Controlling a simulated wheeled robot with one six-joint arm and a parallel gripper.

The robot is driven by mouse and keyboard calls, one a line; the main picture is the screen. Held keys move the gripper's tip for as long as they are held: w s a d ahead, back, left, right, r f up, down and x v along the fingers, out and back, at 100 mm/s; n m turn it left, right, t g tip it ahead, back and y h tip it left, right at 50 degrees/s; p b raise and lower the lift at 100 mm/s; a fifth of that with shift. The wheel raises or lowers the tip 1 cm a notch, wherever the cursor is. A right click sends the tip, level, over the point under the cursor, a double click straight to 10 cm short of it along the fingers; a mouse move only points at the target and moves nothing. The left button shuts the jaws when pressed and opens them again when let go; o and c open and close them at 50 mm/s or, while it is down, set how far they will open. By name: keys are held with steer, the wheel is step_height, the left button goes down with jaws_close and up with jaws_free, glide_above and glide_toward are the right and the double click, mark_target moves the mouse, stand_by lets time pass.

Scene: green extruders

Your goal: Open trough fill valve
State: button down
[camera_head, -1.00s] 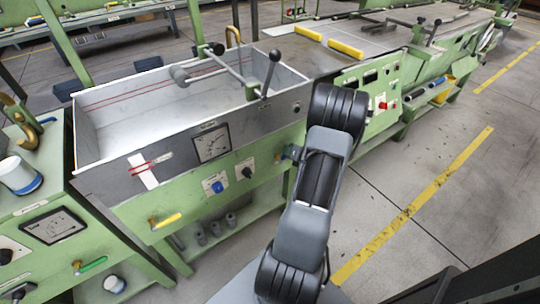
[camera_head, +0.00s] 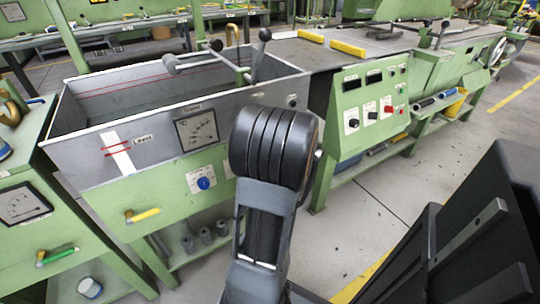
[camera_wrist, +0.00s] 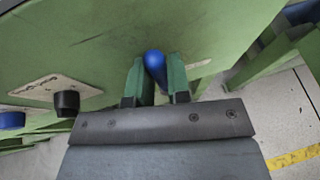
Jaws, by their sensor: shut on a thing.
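The steel trough (camera_head: 60,147) stands on a green frame in the head view, with a level strip marked in red on its front. In the wrist view a blue valve handle (camera_wrist: 154,66) stands out from the green panel. My gripper (camera_wrist: 158,78) is shut on it, one green finger on each side. The handle's base is partly hidden by the fingers. In the head view my own arm hides the handle and my fingers. A yellow-handled valve (camera_head: 143,215) sits lower left on the trough's front.
A black knob (camera_wrist: 67,103) and a blue knob (camera_wrist: 12,120) are left of my gripper in the wrist view. A green control panel (camera_head: 367,106) stands to the right. Grey floor is open at right.

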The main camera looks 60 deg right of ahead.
stand_by(0.5)
steer(key=c, duration=1.1)
jaws_free()
steer(key=p+v, duration=0.3)
steer(key=v, duration=1.1)
